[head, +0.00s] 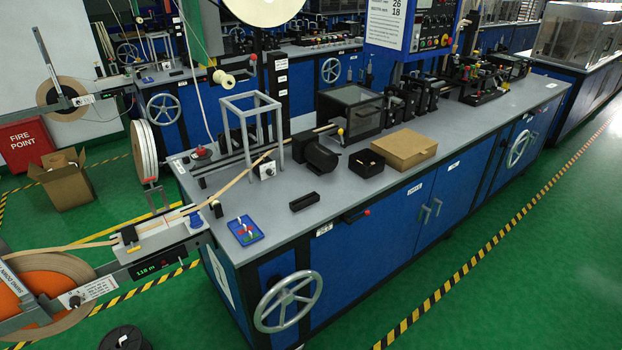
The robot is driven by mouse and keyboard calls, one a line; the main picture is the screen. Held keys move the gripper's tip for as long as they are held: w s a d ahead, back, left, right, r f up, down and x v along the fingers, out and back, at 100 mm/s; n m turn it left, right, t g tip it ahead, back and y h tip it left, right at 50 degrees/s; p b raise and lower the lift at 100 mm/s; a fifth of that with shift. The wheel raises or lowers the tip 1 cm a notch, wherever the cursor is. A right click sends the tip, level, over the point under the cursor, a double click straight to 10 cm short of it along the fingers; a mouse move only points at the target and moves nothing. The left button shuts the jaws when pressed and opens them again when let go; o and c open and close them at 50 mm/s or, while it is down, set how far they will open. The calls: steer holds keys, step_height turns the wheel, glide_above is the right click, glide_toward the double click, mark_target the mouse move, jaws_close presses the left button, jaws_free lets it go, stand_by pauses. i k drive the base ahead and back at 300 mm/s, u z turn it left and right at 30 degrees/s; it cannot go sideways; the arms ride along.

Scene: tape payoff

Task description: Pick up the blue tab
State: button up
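A small blue piece (196,220) sits at the right end of the grey tape guide (165,237), near the bench's left end; it looks like the blue tab, but it is too small to be sure. My gripper is not in view.
The grey benchtop (330,205) has a black open holder (304,201), a black box (366,163), a cardboard box (404,148) and a grey frame (226,135). A handwheel (288,301) juts from the front. Tape reels stand left; green floor is free at right.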

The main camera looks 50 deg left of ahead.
mark_target(240, 223)
steer(key=z, duration=0.35)
steer(key=k, duration=1.65)
steer(key=u, duration=1.8)
steer(key=i, duration=0.85)
